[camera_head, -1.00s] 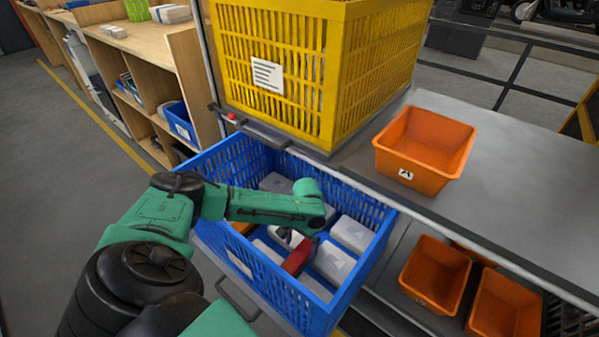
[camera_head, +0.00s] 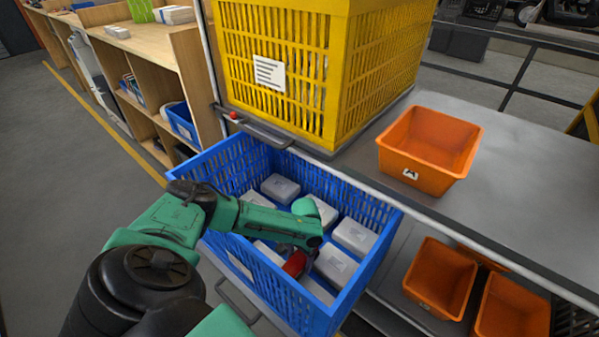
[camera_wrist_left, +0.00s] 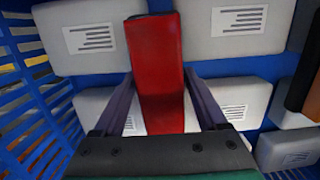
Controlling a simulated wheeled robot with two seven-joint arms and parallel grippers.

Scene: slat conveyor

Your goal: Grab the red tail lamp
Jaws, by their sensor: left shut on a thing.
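The red tail lamp (camera_wrist_left: 156,55) is a long red block, upright in the left wrist view between the two fingers of my left gripper (camera_wrist_left: 162,90). My left gripper is shut on the lamp. In the head view the lamp (camera_head: 295,264) shows only in part, under my green wrist, inside the blue crate (camera_head: 315,312). The fingers are hidden there by my wrist. Whether the lamp touches the boxes below it, I cannot tell. My right gripper is not in view.
Several pale labelled boxes (camera_head: 353,235) fill the blue crate around the lamp. A yellow crate (camera_head: 385,75) stands behind it. An orange bin (camera_head: 430,150) sits on the grey table (camera_head: 530,170) at right, with more orange bins (camera_head: 440,278) below.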

